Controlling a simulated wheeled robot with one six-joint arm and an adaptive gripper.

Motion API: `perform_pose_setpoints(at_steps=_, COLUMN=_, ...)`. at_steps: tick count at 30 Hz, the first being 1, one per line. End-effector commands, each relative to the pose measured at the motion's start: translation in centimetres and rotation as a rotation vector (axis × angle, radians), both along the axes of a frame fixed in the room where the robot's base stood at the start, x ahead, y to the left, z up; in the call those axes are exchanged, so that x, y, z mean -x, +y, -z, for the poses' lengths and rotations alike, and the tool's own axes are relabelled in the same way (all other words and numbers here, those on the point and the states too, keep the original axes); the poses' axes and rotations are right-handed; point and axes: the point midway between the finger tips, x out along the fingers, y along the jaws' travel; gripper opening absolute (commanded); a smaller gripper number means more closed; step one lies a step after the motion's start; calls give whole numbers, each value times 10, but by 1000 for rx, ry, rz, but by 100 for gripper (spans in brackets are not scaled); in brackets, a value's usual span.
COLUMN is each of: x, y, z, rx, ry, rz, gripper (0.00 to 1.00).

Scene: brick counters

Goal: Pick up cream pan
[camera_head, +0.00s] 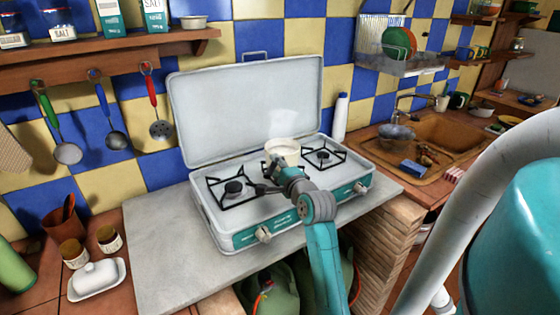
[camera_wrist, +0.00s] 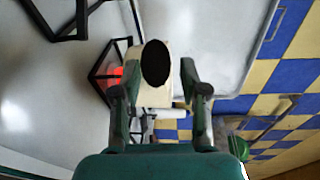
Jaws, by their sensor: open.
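The cream pan (camera_head: 283,147) stands at the back middle of the open camping stove (camera_head: 215,221), by the burners. My gripper (camera_head: 273,166) is just in front of it and hides part of its lower side. In the wrist view the cream pan (camera_wrist: 152,95) shows between the two fingers of my gripper (camera_wrist: 158,62). A dark oval (camera_wrist: 155,63) on it faces the camera; I cannot tell if it is the handle's end. The fingers are apart, one on each side, and I cannot tell whether either touches the pan.
The stove's raised lid (camera_head: 235,100) stands behind the pan. Black burner grates (camera_head: 233,188) flank it, and a red glow (camera_wrist: 116,74) shows by one. A white bottle (camera_head: 341,118) stands behind the stove's right end. The grey counter (camera_head: 160,235) is clear at left.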

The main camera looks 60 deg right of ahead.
Motion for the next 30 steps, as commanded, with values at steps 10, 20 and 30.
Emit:
perform_pose_setpoints(at_steps=10, x=-6, y=-4, z=1, rx=-1, ry=1, rz=-1, gripper=41)
perform_pose_setpoints(at_steps=20, x=-6, y=-4, z=1, rx=-1, ry=1, rz=0, gripper=0)
perform_pose_setpoints(at_steps=30, x=-6, y=-4, z=-8, rx=4, ry=-3, rz=-1, gripper=0)
